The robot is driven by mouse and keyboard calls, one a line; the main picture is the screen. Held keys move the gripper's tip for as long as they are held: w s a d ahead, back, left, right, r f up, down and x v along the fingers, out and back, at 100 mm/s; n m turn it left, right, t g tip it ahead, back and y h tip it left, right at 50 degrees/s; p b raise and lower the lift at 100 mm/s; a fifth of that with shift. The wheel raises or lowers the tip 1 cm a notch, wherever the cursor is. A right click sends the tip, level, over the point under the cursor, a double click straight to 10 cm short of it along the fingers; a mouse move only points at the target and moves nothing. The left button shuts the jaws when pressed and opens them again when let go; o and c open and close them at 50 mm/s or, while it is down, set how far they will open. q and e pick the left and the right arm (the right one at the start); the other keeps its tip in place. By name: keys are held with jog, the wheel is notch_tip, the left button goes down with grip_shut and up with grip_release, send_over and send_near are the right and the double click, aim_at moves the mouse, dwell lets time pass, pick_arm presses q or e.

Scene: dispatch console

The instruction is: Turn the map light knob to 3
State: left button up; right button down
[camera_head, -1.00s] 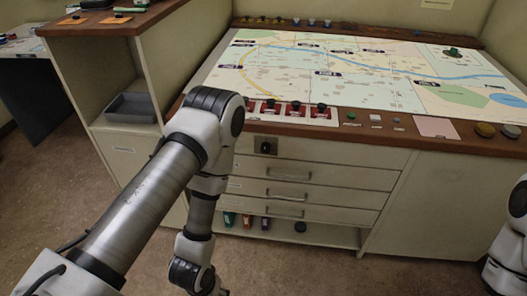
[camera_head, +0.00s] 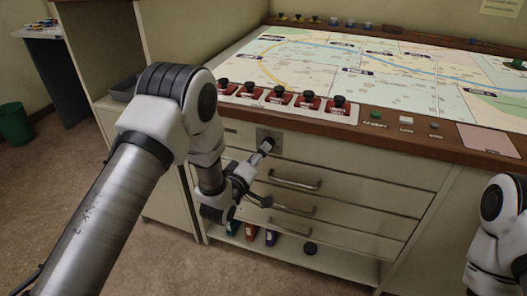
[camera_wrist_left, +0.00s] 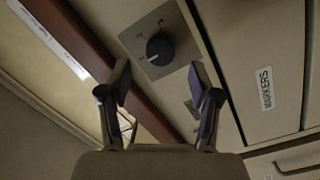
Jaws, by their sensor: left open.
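The map light knob (camera_wrist_left: 159,48) is a round black knob on a square grey plate, with small pale marks around it too faint to read. In the left wrist view a pale line shows near its lower edge. In the head view the plate (camera_head: 266,134) sits on the cabinet front under the map table, with the knob mostly hidden by my gripper. My left gripper (camera_wrist_left: 160,80) is open and empty, its two fingers either side of the line to the knob. It also shows in the head view (camera_head: 262,151), close in front of the plate. My right gripper is out of view.
Drawers with bar handles (camera_head: 295,184) lie below and right of the knob. Red blocks with black knobs (camera_head: 308,101) line the map table's front edge (camera_head: 420,143) above. A drawer label (camera_wrist_left: 265,88) shows in the wrist view.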

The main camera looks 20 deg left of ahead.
pick_arm(q)
jog(key=w, duration=0.4)
jog(key=shift+w+d+f, duration=0.1)
jog(key=shift+d, duration=0.2)
jog(key=c, duration=1.1)
jog(key=shift+c, duration=0.2)
jog(key=shift+m, duration=0.3)
jog(key=m+y, duration=0.1)
jog(key=m, duration=0.6)
jog(key=m+y, duration=0.1)
jog(key=m, duration=1.3)
jog(key=shift+d+m+g+y+b, duration=0.3)
jog(key=shift+g+y+b, duration=0.1)
